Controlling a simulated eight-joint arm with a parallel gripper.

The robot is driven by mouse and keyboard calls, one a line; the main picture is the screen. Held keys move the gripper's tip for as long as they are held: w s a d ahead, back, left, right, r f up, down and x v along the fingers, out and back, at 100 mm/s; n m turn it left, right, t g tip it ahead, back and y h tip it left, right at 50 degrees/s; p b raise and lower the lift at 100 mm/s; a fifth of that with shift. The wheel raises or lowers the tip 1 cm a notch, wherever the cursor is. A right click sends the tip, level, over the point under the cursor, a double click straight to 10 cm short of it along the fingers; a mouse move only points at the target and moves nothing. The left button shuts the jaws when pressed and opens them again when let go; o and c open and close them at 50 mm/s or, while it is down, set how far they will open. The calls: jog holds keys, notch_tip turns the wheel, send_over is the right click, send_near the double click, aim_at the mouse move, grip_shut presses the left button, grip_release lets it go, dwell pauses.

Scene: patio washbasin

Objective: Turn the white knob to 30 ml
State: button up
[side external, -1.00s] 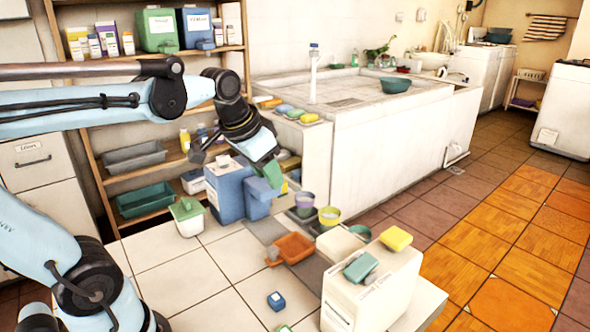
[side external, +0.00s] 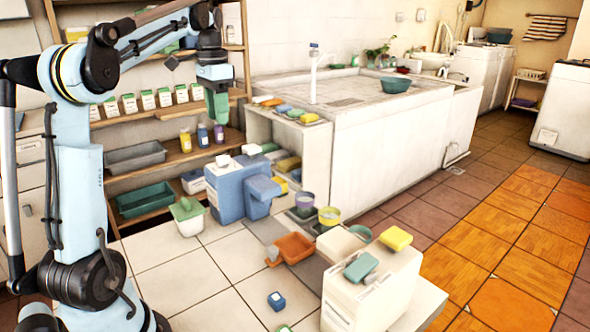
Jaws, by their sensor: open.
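A blue box-shaped dispenser (side external: 226,193) stands on the tiled surface left of the white basin unit. A small white piece (side external: 222,160), which looks like the white knob, sits on its top; any ml marks are too small to read. My gripper (side external: 217,106), with green fingers pointing down, is above the dispenser and clear of it, in front of the shelf. It is open, with nothing visible in it. The gap between the fingers is hard to see from here.
A white bin with a green lid (side external: 187,216) stands left of the dispenser. An orange tray (side external: 291,248) and cups are to its right. A wooden shelf with bottles (side external: 203,135) is behind. A white box with sponges (side external: 370,287) stands in front right.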

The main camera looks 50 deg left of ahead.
aim_at(223, 156)
notch_tip(223, 156, down, 11)
jog(key=shift+r, duration=0.1)
dwell(0.4)
grip_shut()
